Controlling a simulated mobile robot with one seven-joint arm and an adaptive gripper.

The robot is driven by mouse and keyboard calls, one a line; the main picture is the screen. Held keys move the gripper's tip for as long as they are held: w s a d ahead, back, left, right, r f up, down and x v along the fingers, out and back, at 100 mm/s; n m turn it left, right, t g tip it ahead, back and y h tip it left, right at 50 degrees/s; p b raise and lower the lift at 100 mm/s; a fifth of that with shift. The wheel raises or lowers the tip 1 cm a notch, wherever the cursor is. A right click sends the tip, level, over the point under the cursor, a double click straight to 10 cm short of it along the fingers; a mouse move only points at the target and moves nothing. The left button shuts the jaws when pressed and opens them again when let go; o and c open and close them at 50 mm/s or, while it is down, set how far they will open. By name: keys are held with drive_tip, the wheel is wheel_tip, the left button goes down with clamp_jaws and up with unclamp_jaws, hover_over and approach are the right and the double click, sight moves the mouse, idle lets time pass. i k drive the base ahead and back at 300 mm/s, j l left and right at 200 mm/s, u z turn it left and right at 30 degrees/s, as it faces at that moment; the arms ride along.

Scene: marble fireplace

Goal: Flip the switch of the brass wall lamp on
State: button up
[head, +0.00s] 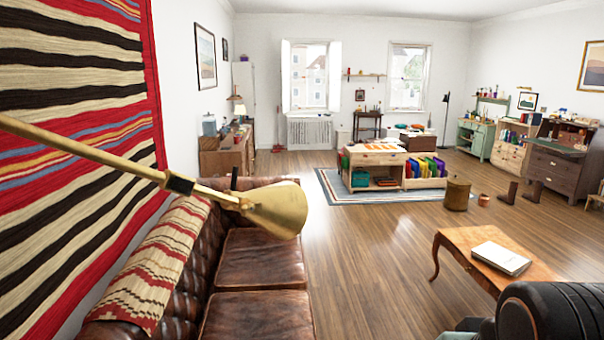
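The brass wall lamp (277,209) reaches in from the left edge on a long thin brass arm. A small black joint sits partway along this arm. The cone-shaped shade points down and right, above the brown leather sofa. A small dark upright piece (234,178) shows just above the arm near the shade; I cannot tell if it is the switch. No glow from the lamp is clear. My gripper is not visible; only a black rounded part of my arm shows at the lower right, well apart from the lamp.
The leather sofa (262,260) with a patterned throw (160,262) lies below the lamp. A striped textile (75,130) hangs on the left wall. A wooden table (460,243) with a book (501,258) stands right. Bare floor (365,270) lies between sofa and table.

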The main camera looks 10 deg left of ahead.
sight(179, 184)
drive_tip(key=u, duration=1.7)
